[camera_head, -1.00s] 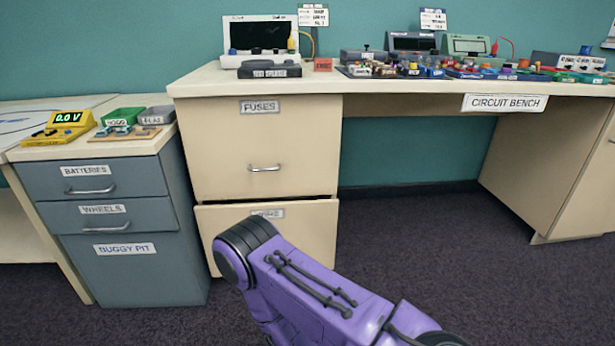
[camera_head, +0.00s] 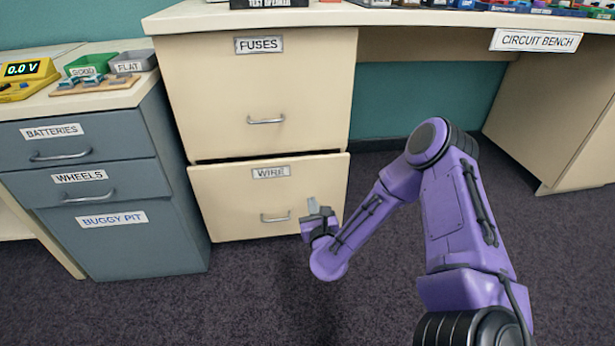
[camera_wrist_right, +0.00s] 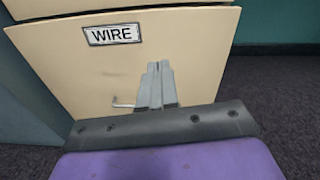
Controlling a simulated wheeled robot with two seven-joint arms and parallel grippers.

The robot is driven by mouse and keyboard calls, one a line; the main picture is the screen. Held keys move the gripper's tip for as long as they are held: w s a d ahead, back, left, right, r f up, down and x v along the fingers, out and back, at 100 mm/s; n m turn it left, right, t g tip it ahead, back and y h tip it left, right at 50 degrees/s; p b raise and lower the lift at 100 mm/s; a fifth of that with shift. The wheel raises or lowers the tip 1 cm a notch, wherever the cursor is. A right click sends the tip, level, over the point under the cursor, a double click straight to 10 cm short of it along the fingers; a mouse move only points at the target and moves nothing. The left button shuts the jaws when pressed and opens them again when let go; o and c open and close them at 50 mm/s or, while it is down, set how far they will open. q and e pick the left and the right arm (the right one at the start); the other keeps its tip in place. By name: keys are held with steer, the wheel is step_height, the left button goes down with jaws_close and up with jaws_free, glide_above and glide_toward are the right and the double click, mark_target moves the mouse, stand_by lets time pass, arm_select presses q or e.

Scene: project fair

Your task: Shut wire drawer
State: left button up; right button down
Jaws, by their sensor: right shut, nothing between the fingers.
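The wire drawer (camera_head: 230,200) is the cream lower drawer under the bench, with a WIRE label and a silver bar handle (camera_head: 275,218). A dark gap shows along its top edge, so it stands slightly out. My right gripper (camera_head: 313,206) is at the drawer's right part, right of the handle. In the right wrist view the shut, empty fingers (camera_wrist_right: 158,75) point at the drawer front (camera_wrist_right: 70,70), and the handle (camera_wrist_right: 123,105) shows left of them, partly hidden. I cannot tell whether the fingertips touch the front. My left gripper is not in view.
The FUSES drawer (camera_head: 255,95) above looks shut. A grey-blue cabinet (camera_head: 110,240) with BATTERIES, WHEELS and BUGGY PIT labels stands at the left. Open floor (camera_head: 400,280) and the space under the circuit bench lie to the right.

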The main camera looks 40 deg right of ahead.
steer(key=w+d+r+m, duration=0.1)
steer(key=d+m, duration=0.1)
steer(key=b, duration=0.3)
glide_toward(306, 165)
steer(key=shift+h, duration=0.4)
steer(key=x, duration=0.2)
steer(key=b+x, duration=0.1)
steer(key=x, duration=0.3)
steer(key=shift+w+a+f, duration=0.15)
steer(key=shift+w+f, duration=0.05)
steer(key=shift+f, duration=0.1)
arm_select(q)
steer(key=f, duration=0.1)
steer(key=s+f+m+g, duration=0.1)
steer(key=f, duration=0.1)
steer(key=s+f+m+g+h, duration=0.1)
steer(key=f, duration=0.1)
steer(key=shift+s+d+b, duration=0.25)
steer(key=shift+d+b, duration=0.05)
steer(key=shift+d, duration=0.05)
arm_select(e)
steer(key=shift+w+d+r, duration=0.1)
steer(key=shift+w+d, duration=0.1)
steer(key=shift+w, duration=0.05)
